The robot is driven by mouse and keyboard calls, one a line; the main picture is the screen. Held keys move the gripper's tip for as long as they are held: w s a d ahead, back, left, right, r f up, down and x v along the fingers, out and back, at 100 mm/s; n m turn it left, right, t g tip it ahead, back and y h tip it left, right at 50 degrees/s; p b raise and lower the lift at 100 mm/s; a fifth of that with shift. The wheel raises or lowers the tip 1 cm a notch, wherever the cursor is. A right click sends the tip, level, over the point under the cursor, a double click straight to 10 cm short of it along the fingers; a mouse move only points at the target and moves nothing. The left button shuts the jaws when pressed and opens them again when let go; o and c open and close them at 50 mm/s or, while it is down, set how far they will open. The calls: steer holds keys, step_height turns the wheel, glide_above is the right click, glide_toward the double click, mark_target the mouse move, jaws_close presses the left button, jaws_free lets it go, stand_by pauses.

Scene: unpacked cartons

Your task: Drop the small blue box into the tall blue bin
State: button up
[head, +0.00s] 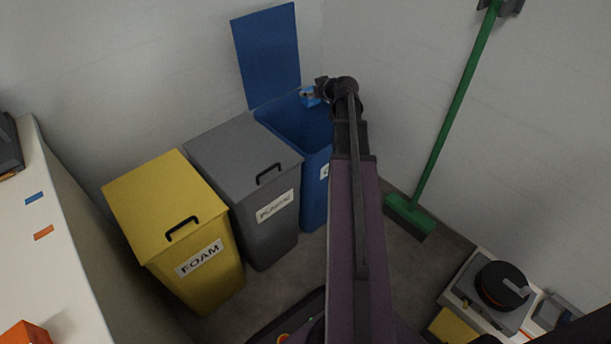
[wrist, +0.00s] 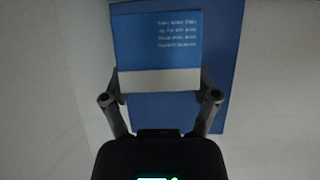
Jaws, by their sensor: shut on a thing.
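The tall blue bin (head: 316,178) stands at the right end of a row of bins, its blue lid (head: 267,52) raised against the wall. My gripper (head: 318,92) is over the bin's open top, near its back edge. It is shut on the small blue box (head: 309,98). In the wrist view the box (wrist: 155,40) shows a blue face with white print and a white band, between my gripper's fingers (wrist: 160,92). A blue surface, seemingly the raised lid (wrist: 226,60), lies behind it. My arm hides part of the bin's right side.
A grey bin (head: 235,150) and a yellow bin (head: 160,205), both with closed lids, stand to the left. A green broom (head: 450,125) leans at the right wall. A white table (head: 50,265) is at the left edge.

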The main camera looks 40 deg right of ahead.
steer(key=shift+f+b, duration=0.6)
steer(key=shift+f, duration=0.45)
steer(key=shift+f, duration=0.15)
steer(key=shift+f+b, duration=2.85)
steer(key=shift+b, duration=0.15)
steer(key=o, duration=0.8)
steer(key=shift+r, duration=0.15)
